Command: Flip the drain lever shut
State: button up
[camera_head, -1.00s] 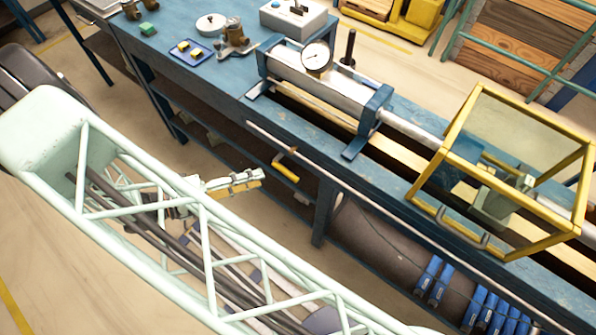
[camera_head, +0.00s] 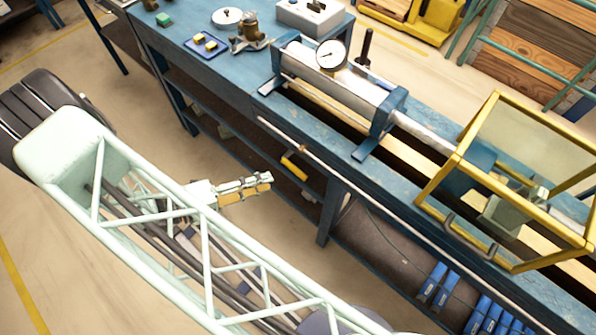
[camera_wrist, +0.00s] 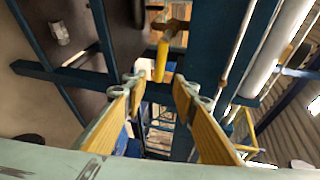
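The drain lever (camera_head: 294,167) is a short yellow handle below the front edge of the blue bench. In the wrist view the lever (camera_wrist: 161,62) hangs from a brownish fitting, lined up between my two fingertips and beyond them. My gripper (camera_head: 270,183) has yellow finger pads and is just left of and below the lever in the head view. In the wrist view my gripper (camera_wrist: 160,84) has its fingers spread wide with nothing between them. I see no contact with the lever.
The blue bench (camera_head: 345,180) carries a cylinder with a dial gauge (camera_head: 331,55) and a yellow-framed guard (camera_head: 455,168). A thin rail (camera_head: 350,178) runs along its front above the lever. A large dark tank (camera_head: 375,245) lies underneath. Open floor is left of the bench.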

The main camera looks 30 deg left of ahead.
aim_at(295, 173)
jog(key=shift+b+x, duration=0.5)
jog(key=shift+x, duration=6.15)
jog(key=shift+s+d, duration=0.1)
grip_shut()
